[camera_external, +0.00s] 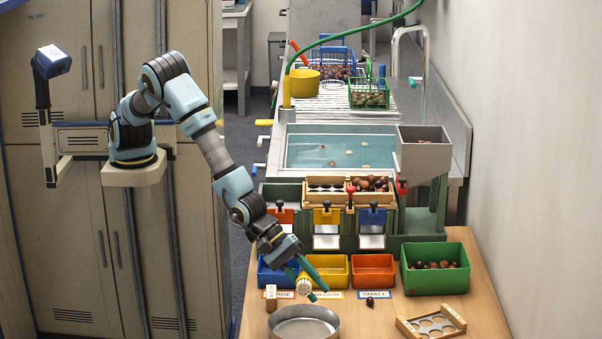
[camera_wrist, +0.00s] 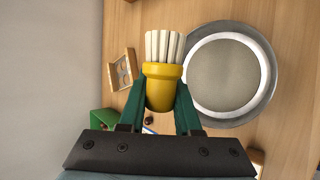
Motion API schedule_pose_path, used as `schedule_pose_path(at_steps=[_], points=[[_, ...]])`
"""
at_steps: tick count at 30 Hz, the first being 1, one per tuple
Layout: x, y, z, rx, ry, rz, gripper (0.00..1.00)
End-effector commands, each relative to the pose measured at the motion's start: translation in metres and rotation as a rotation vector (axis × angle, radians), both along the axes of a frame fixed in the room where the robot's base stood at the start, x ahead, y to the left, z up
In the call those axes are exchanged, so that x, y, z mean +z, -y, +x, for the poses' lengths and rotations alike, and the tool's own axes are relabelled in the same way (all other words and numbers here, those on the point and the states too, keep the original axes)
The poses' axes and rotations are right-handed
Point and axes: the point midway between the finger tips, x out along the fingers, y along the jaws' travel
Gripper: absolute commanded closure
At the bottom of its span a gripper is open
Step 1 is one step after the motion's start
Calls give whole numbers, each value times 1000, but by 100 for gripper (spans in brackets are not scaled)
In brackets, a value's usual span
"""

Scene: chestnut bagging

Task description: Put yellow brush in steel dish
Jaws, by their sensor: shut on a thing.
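The yellow brush (camera_wrist: 163,88) with pale bristles is held between the two green fingers of my gripper (camera_wrist: 161,110) in the wrist view. In the external view the brush (camera_external: 304,284) hangs from my gripper (camera_external: 312,281) above the table, just behind the steel dish. The round steel dish (camera_external: 304,314) sits at the table's front left. In the wrist view the dish (camera_wrist: 268,62) lies to the right of the brush, empty, with its left rim close beside or behind the brush. The brush appears apart from the dish.
Blue (camera_external: 277,272), yellow (camera_external: 334,270) and orange (camera_external: 373,270) bins stand behind the dish. A green bin (camera_external: 435,268) of chestnuts and a wooden gauge board (camera_external: 431,323) are to the right. A small wooden block (camera_external: 271,299) stands by the dish. A dark chestnut (camera_external: 369,302) lies on the table.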

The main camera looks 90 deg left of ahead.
Motion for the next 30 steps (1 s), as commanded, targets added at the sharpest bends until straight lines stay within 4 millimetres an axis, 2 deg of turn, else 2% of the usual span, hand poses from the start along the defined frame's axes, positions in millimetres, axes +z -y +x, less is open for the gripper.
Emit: schedule_pose_path(at_steps=[21, 30], points=[[-72, 0, 0, -1, 1, -3, 100], [-86, 0, 0, -2, 1, -4, 100]])
